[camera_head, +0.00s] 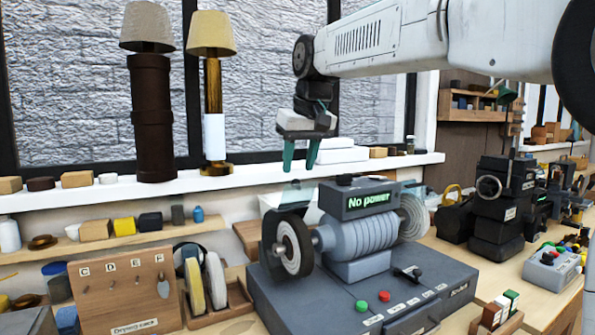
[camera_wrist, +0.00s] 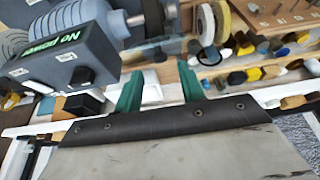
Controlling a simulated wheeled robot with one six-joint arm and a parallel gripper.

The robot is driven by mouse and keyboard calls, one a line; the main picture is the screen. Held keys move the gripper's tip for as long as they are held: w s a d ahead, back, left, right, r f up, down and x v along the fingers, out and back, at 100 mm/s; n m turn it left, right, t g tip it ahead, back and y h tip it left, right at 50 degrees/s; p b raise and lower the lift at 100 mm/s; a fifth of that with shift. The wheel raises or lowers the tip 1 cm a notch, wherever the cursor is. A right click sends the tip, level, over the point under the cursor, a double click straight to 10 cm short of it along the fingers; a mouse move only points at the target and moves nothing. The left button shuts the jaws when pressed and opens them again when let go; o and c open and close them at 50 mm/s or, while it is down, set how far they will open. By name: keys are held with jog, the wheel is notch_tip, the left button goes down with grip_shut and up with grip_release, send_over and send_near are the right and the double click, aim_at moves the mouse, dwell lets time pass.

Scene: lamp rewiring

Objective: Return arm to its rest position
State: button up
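My arm reaches in from the upper right in the head view. My gripper (camera_head: 301,155) hangs from its end with two green fingers pointing down. The fingers are apart with nothing between them. The gripper is in the air above the bench machine, in front of the window. In the wrist view my gripper (camera_wrist: 161,92) also shows its green fingers spread and empty.
Below my gripper stands a grey grinder-like machine (camera_head: 358,232) reading "No power"; it also shows in the wrist view (camera_wrist: 75,40). Two lamps, one brown (camera_head: 151,118) and one brass (camera_head: 213,90), stand on the white sill (camera_head: 250,172). Small parts crowd the lower shelf.

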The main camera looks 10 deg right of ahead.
jog(key=s+d+f+m+g, duration=0.1)
jog(key=s+d+f, duration=0.3)
jog(key=s+f, duration=0.3)
jog(key=s+d+f+m+g, duration=0.1)
jog(key=s+d+f, duration=0.2)
jog(key=s, duration=1.4)
jog(key=s+d+f+m+h, duration=0.1)
jog(key=s+d+f, duration=0.3)
jog(key=s+f, duration=0.8)
jog(key=shift+d+g, duration=0.3)
jog(key=shift+g, duration=0.1)
jog(key=shift+s+f, duration=0.1)
jog(key=shift+s, duration=0.05)
jog(key=shift+c, duration=0.4)
